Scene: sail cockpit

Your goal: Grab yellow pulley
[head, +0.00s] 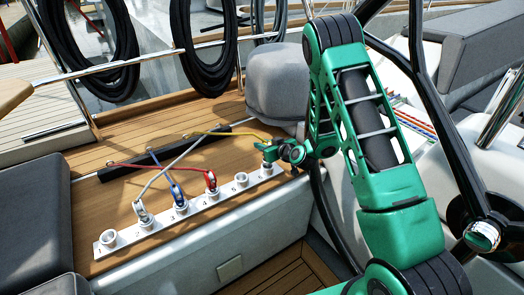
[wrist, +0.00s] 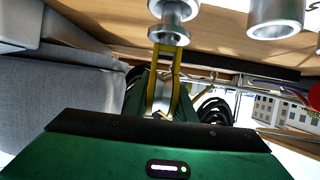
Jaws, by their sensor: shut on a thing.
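The yellow pulley (wrist: 156,72) is between my gripper's fingers in the wrist view, near a silver socket (wrist: 174,12). Whether it touches that socket is unclear. In the head view my green gripper (head: 270,153) is shut over the right end of the white socket rail (head: 160,228) and hides the pulley. A yellow rope (head: 215,133) runs left from the gripper across the wooden bench. A red pulley (head: 211,180), a blue pulley (head: 178,194) and a grey-white pulley (head: 142,211) stand in other sockets of the rail.
Empty sockets show at the rail's left end (head: 107,237) and right of the red pulley (head: 241,179). A grey cushioned block (head: 278,82) stands behind my gripper. Coiled black ropes (head: 90,45) hang on the railing. A grey cushion (head: 35,215) lies at left.

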